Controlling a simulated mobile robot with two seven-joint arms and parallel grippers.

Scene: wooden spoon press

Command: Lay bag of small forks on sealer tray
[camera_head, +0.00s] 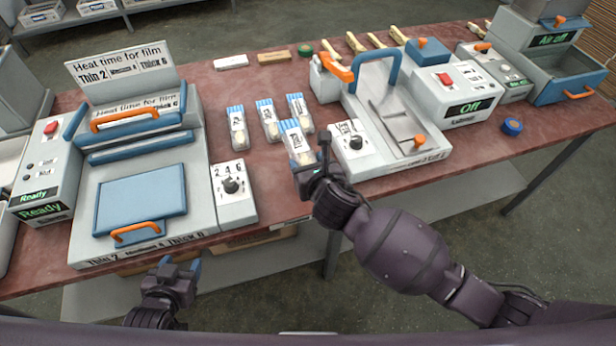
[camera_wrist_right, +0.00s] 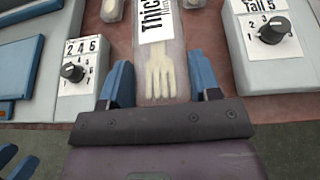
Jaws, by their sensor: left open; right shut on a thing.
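My right gripper (camera_head: 308,170) is shut on a clear bag (camera_head: 297,142) with a blue-and-white label, near the front middle of the table. In the right wrist view the bag (camera_wrist_right: 158,60) lies between the fingers (camera_wrist_right: 163,88); a pale fork and a label reading "Thick" show. I cannot tell whether the bag touches the table. The left sealer (camera_head: 200,190) has a blue tray-like plate (camera_head: 140,197) with an orange handle at its front, and a raised blue bar behind. My left gripper (camera_head: 178,272) is open and empty, in front of the table's edge.
Three similar bags (camera_head: 237,128) (camera_head: 268,120) (camera_head: 299,110) lie behind the held one. A dial box (camera_head: 232,190) stands between the left sealer and the held bag. Another sealer (camera_head: 400,135) stands to the right, with a blue tape roll (camera_head: 512,127) beyond.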

